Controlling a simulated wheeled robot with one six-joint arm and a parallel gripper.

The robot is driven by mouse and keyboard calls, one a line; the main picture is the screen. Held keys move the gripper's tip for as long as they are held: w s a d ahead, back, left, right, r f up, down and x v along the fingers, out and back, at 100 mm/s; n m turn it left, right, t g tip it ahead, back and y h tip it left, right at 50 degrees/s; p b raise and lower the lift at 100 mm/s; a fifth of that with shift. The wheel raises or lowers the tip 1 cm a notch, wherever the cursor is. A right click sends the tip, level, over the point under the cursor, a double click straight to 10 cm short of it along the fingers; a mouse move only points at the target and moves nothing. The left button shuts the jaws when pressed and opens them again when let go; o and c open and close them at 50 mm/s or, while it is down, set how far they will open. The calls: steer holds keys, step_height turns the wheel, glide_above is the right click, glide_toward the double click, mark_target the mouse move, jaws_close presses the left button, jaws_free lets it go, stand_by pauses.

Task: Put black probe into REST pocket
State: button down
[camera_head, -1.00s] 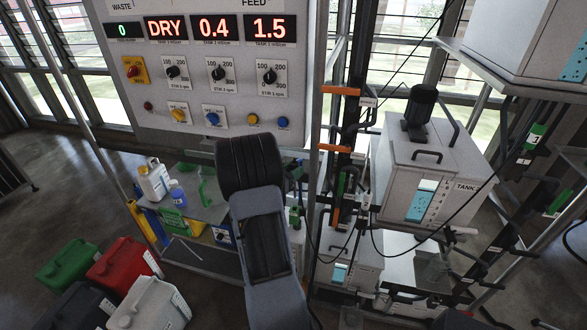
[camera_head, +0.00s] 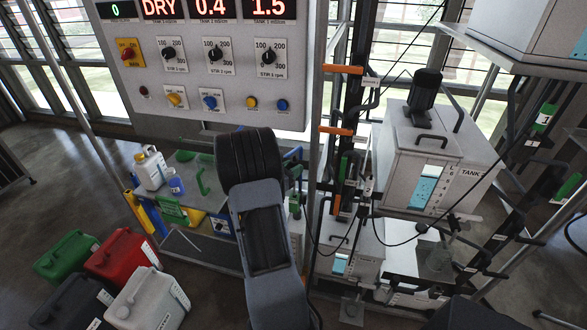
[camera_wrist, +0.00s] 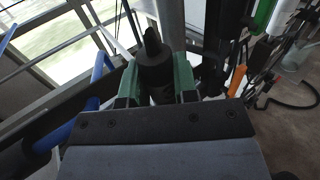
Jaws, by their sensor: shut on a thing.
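In the wrist view, my gripper (camera_wrist: 156,88) is shut on the black probe (camera_wrist: 155,62), a dark cylinder with a narrower tip, held between green fingers. The probe's lower part is hidden behind the gripper body. In the head view, my arm covers the middle and the gripper is hidden behind it, so the probe cannot be made out there. I cannot make out a pocket marked REST in either view.
A control panel (camera_head: 215,75) hangs above my arm. A tank (camera_head: 435,165) stands on the rack at right, with cables hanging by it. A small bench (camera_head: 205,215) holds bottles. Several jerrycans, including a red one (camera_head: 122,256), stand on the floor at lower left.

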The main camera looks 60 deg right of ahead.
steer(key=shift+r, duration=0.2)
steer(key=shift+r+p, duration=0.35)
steer(key=shift+r, duration=0.1)
steer(key=shift+f, duration=0.25)
stand_by(0.4)
steer(key=b, duration=0.7)
glide_above(294, 195)
steer(key=shift+w+d+f, duration=0.1)
steer(key=shift+w+f, duration=0.05)
steer(key=shift+f, duration=3.8)
steer(key=shift+r, duration=0.1)
steer(key=c, duration=0.8)
jaws_free()
